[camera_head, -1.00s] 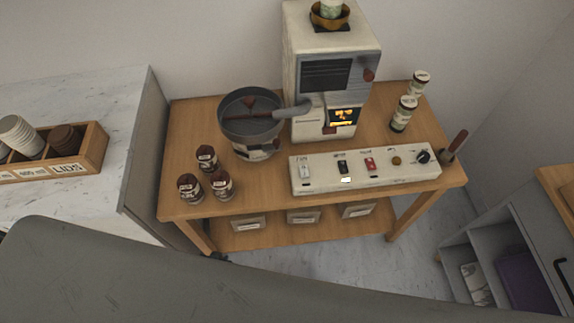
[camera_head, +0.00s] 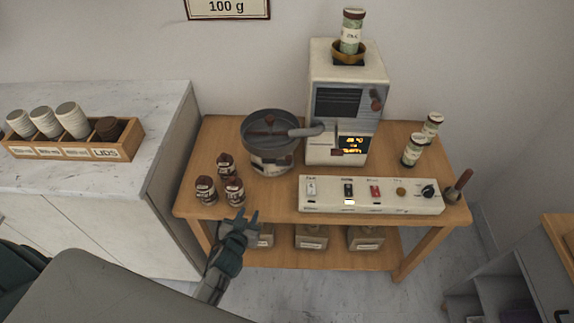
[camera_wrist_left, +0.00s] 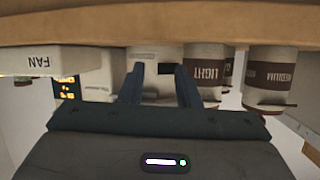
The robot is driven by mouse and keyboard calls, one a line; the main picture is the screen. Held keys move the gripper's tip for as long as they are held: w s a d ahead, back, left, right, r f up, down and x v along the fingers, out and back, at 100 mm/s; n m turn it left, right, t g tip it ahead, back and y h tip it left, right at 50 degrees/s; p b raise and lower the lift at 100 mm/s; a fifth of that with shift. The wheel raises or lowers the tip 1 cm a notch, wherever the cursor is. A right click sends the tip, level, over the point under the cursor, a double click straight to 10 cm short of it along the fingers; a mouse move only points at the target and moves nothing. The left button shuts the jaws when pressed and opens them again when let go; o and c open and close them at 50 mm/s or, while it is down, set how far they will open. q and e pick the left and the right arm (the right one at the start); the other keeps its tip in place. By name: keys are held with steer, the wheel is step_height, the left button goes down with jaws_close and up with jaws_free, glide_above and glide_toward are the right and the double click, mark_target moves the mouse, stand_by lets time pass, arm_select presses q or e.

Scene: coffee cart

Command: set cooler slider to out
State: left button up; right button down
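A white control panel (camera_head: 330,206) lies along the front of the wooden table. It carries a white (camera_head: 311,189), a black (camera_head: 348,190) and a red control (camera_head: 375,191), a brass knob (camera_head: 401,191) and a black dial (camera_head: 428,192). Its labels are too small in the head view to tell which is the cooler slider. In the left wrist view the panel's end (camera_wrist_left: 70,63) reads FAN, upside down. My left gripper (camera_head: 243,217) is at the table's front edge, left of the panel, apart from it. Its fingers (camera_wrist_left: 160,80) are spread and empty. My right gripper is not in view.
Several dark jars (camera_head: 233,191) stand left of the panel, close to my left gripper. Behind are a round cooling pan (camera_head: 270,130) and a roaster (camera_head: 347,85). Two canisters (camera_head: 414,149) stand at the right. Bins sit on the lower shelf (camera_head: 285,259).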

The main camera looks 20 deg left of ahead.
mark_target(288, 161)
arm_select(q)
steer(key=w+d+r+m+t+h, duration=0.2)
steer(key=w+d+r+t+h, duration=0.25)
steer(key=r, duration=0.55)
steer(key=shift+y, duration=0.55)
steer(key=w, duration=0.3)
steer(key=w+d, duration=0.1)
steer(key=w, duration=0.3)
steer(key=w+d, duration=0.1)
steer(key=w, duration=0.3)
steer(key=shift+w+d, duration=0.15)
steer(key=shift+d, duration=0.1)
jaws_close()
